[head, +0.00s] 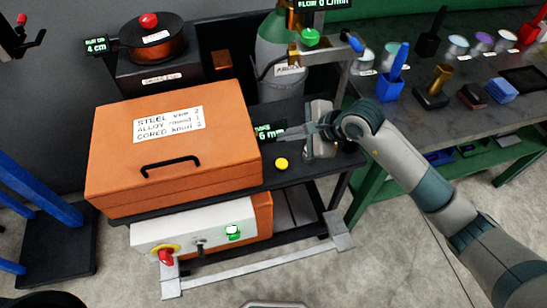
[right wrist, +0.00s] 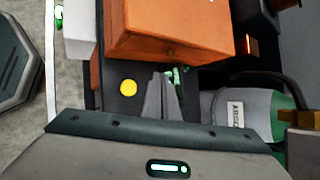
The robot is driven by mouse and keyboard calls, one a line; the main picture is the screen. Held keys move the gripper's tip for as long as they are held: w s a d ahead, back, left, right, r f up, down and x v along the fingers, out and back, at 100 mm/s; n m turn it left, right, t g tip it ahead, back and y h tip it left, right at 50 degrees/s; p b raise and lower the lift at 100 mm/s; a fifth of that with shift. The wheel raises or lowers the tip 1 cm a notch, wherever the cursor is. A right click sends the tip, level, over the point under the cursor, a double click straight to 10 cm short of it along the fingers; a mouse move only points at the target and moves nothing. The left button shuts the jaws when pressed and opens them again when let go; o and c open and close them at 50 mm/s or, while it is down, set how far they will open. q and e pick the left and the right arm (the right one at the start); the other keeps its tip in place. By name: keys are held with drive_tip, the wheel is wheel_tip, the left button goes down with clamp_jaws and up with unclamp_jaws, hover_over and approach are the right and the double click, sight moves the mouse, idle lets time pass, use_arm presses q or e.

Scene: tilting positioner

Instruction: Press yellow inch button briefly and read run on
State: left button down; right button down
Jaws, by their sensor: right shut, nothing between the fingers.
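The yellow button (head: 281,164) is a small round cap on the dark bench top, right of the orange box. It also shows in the right wrist view (right wrist: 128,87), left of the fingertips. My right gripper (head: 287,136) is shut and empty, its fingers behind the button in the head view and apart from it. A small dark display (head: 268,131) near the fingertips shows "6 mm"; its left part is cut off by the box and its upper line is unclear. Another small display (head: 96,46), back left, seems to read "RUN ON 4 cm". My left gripper is not in view.
The orange box (head: 220,150) with a black handle and paper label stands left of the button. A gas cylinder (head: 278,45) stands behind; a cluttered bench is at right.

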sight(285, 165)
drive_tip(key=shift+d, duration=0.15)
drive_tip(key=shift+f, duration=0.1)
